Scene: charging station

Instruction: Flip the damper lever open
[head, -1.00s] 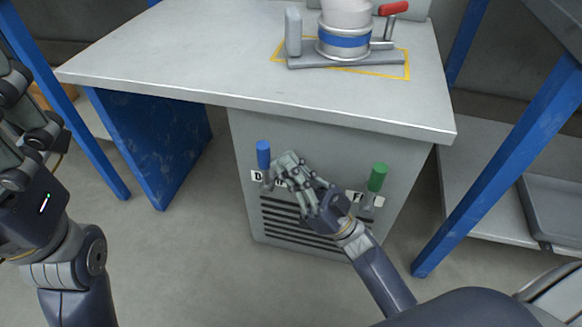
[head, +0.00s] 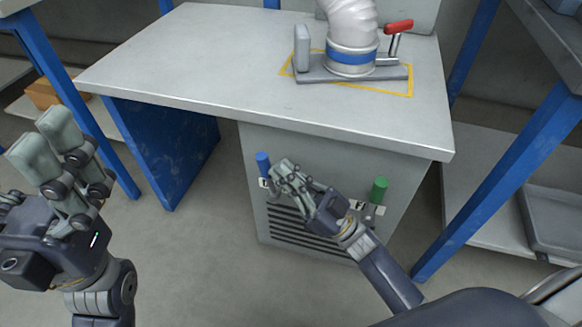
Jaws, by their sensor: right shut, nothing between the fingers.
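The lever with the blue handle (head: 263,165) is on the left of the grey cabinet front, by a label that seems to start with "D". Its handle tilts slightly left, and its lower part is hidden by my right gripper. My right gripper (head: 281,174) is shut with nothing in it, its fingertips just right of the blue handle. I cannot tell whether they touch. My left gripper (head: 48,140) is raised at the far left, away from the cabinet. It looks open and empty.
A lever with a green handle (head: 380,189) stands right of my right gripper. Dark vent slots (head: 300,232) are below. The tabletop (head: 200,62) overhangs the cabinet and bears a fixture with a hose (head: 350,22) and red-handled clamp (head: 398,27). Blue posts flank the table.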

